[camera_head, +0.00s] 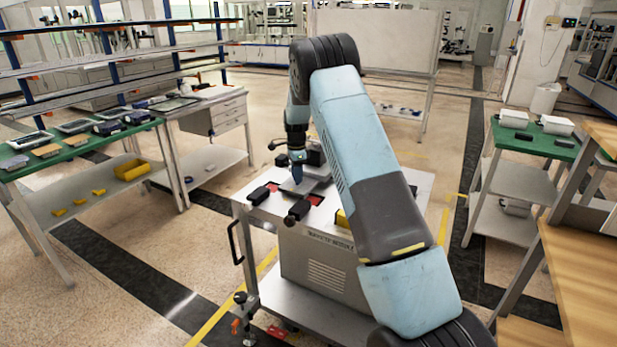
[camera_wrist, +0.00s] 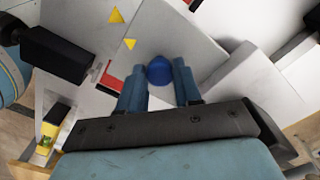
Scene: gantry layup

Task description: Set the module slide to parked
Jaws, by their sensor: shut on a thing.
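The module slide appears to be the grey plate with a blue knob (camera_wrist: 159,70) on the white-topped cart (camera_head: 408,187). My gripper (camera_wrist: 157,76) has its two blue fingers on either side of the knob and is shut on it. In the head view my gripper (camera_head: 297,174) points down at the middle of the cart top, and the knob cannot be made out there. A black block (camera_wrist: 58,53) beside a red patch (camera_wrist: 106,76) lies left of the fingers in the wrist view. I cannot read any marking of the slide's position.
Black blocks (camera_head: 260,195) with red patches stand on the cart's near side. A black side handle (camera_head: 235,242) sticks out left. Green-topped benches with boxes stand at left (camera_head: 82,151) and right (camera_head: 540,143). A wooden table (camera_head: 580,265) is close at right.

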